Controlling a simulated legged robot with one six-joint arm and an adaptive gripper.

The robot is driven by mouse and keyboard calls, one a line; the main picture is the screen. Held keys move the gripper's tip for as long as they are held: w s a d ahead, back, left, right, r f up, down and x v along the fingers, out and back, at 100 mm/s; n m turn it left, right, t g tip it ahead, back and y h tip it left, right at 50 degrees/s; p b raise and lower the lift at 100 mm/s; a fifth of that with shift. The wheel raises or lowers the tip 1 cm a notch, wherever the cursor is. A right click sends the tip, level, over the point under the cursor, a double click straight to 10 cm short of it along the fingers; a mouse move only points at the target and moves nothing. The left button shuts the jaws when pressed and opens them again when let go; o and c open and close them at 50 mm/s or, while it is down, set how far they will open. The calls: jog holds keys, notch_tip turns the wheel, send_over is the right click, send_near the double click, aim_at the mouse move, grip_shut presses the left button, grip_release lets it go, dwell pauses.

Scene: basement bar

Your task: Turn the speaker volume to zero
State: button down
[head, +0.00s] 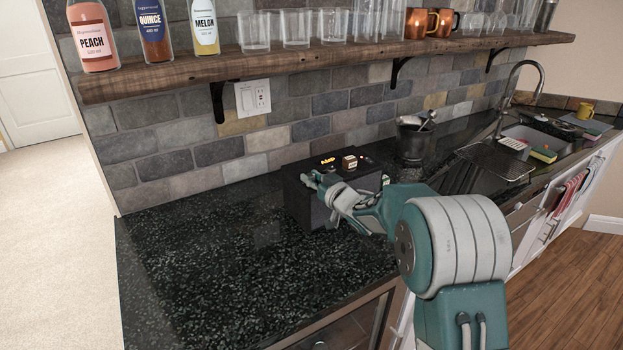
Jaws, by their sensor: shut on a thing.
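The speaker (295,198) is a dark box on the black speckled counter, against the tiled wall. Its top shows glowing orange lettering (328,161), a small brown and cream block-like piece (349,162) and a small red light. My gripper (313,181) is at the speaker's upper front left, in front of its face and top edge. It is shut on a part of the speaker. My fingers hide that part, so I cannot tell its shape or setting. My arm covers much of the speaker's right front. No volume knob shows clearly.
Bottles (155,28) and glasses stand on a wooden shelf (330,58) above. A dark container with utensils (414,142) stands right of the speaker, with a drying rack (497,160) and sink beyond. The counter's left part (190,270) is clear.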

jog(key=shift+w+r+n+g+y, duration=0.15)
jog(key=shift+n+g+y, duration=0.95)
jog(key=shift+g+y, duration=0.25)
jog(key=shift+n+g+y, duration=0.25)
jog(key=shift+n+g, duration=0.05)
jog(key=shift+g, duration=0.05)
jog(key=shift+c, duration=2.2)
grip_release()
jog(key=shift+d, duration=0.1)
jog(key=v, duration=1.2)
